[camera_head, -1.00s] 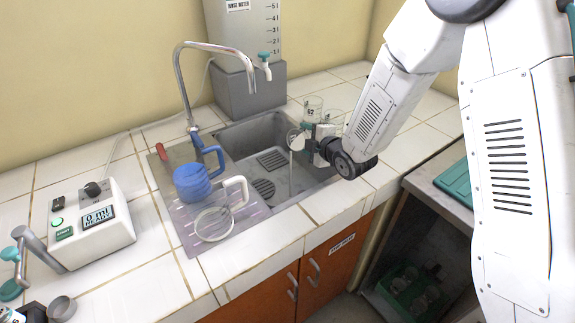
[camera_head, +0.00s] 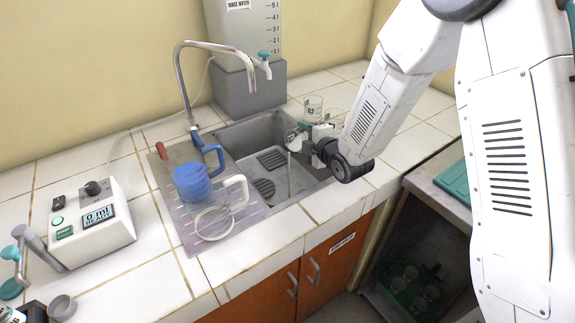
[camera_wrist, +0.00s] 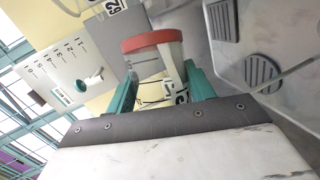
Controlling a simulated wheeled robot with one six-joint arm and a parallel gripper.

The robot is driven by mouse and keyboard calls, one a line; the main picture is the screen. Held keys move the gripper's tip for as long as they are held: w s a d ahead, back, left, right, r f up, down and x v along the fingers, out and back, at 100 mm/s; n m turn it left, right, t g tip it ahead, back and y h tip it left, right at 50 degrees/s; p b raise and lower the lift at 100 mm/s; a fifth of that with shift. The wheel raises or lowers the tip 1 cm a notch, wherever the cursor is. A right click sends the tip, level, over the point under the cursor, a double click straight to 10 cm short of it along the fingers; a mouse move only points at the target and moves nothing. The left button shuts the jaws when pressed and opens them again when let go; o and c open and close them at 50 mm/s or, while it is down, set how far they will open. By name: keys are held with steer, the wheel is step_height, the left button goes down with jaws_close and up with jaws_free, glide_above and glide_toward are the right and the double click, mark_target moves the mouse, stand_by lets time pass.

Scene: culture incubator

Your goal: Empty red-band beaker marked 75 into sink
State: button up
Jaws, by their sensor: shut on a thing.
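The red-band beaker (camera_wrist: 152,42) is between the teal fingers of my gripper (camera_wrist: 160,78) in the wrist view. Its label is partly hidden, so I cannot read the full number. In the head view my gripper (camera_head: 308,140) is shut on the beaker (camera_head: 292,139), held tipped over the right part of the grey sink (camera_head: 228,143). A thin pale stream (camera_head: 289,172) runs down from the beaker's mouth into the basin. The level inside is not clear.
A beaker marked 62 (camera_head: 313,104) stands on the counter behind my gripper. The tap (camera_head: 182,85) arches over the sink's left side. A blue jug (camera_head: 192,183) and a clear jug (camera_head: 214,222) are on the drainboard. A rinse-water tank (camera_head: 245,45) stands behind.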

steer(key=shift+s+a+r+n+t+p, duration=0.35)
steer(key=shift+r+n+t, duration=0.25)
steer(key=shift+n, duration=0.3)
stand_by(1.1)
steer(key=shift+w+d+f+m+g, duration=0.65)
steer(key=shift+f+m+g, duration=0.1)
steer(key=shift+m, duration=0.45)
steer(key=shift+a, duration=0.1)
